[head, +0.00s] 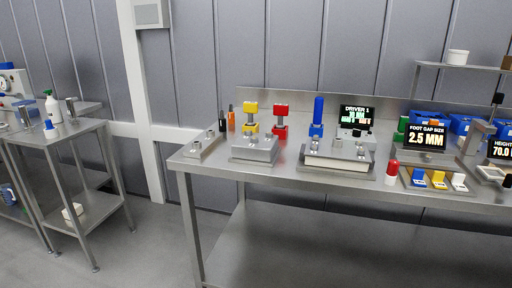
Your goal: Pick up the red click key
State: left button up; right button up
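A red key-like tool (280,108) with a block-shaped top, a narrow shaft and a red lower part (279,131) stands upright on the steel workbench (225,172) in the head view. It looks like the red click key. A similar yellow tool (250,108) stands just left of it, at a metal fixture block (254,150). A tall blue-handled tool (318,108) stands to its right. Neither of my grippers shows in the view, so nothing is seen touching the red tool.
Right of these are a fixture with a pale slab (338,162), a red-and-white cylinder (391,173), a "DRIVER 1" display (356,114) and a "2.5 MM" display (425,137). A metal rail (202,144) lies at the left end. A smaller side table (50,133) stands left, across open floor.

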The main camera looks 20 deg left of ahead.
aim_at(281, 110)
jog(key=u, duration=1.15)
jog(key=i, duration=0.9)
jog(key=z, duration=1.55)
